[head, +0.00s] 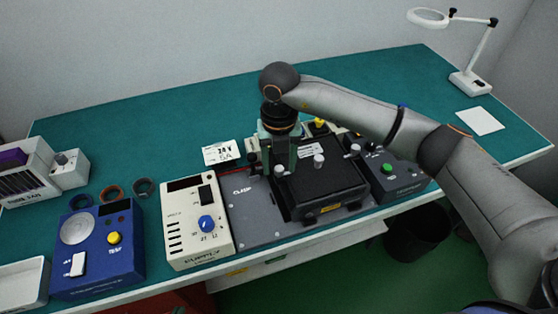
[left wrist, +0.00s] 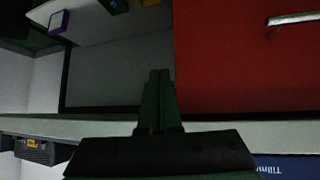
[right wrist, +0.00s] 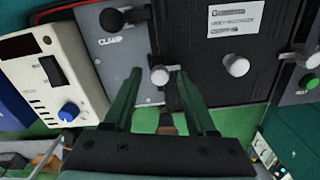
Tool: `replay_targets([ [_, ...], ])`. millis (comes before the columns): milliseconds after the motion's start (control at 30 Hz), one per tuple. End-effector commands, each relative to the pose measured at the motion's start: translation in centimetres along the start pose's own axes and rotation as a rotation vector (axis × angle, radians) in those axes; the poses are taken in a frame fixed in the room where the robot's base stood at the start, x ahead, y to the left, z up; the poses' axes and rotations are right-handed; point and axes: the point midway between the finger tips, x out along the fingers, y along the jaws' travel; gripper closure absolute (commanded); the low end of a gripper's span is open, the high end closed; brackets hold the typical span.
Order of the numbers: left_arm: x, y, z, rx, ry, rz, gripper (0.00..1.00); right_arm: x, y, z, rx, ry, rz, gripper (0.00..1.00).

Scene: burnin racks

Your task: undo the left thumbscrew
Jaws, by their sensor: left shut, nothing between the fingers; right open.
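The black module (head: 325,188) lies on the grey fixture plate marked CLASP (head: 265,222). Its left thumbscrew, a small pale knob (right wrist: 159,75), shows in the right wrist view between the tips of my right gripper (right wrist: 157,80). The fingers are open, one on each side of it; I cannot tell whether they touch it. The thumbscrew also shows in the head view (head: 280,171), just below my right gripper (head: 279,160). A middle pale knob (right wrist: 236,65) stands to its right. My left gripper (left wrist: 158,100) is shut and empty, and is out of the head view.
A black ball-ended lever (right wrist: 111,20) stands close to the left thumbscrew. A cream box with a blue dial (head: 207,224) is left of the plate, and a grey box with a green button (head: 387,168) is right. A red surface (left wrist: 245,60) fills the left wrist view's right side.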

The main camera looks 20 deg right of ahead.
Motion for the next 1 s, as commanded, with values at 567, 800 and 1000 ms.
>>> replay_targets([
  [567,-0.02,0.02,0.03,0.000,-0.001,0.000,1.00,0.14,0.03,-0.02,-0.001,0.001,0.000,0.77],
  [800,-0.02,0.02,0.03,-0.001,-0.001,0.000,1.00,0.12,0.03,-0.02,-0.001,0.001,0.000,1.00],
  [1000,-0.02,0.02,0.03,-0.001,-0.001,0.000,1.00,0.11,0.03,-0.01,-0.001,0.001,0.000,1.00],
])
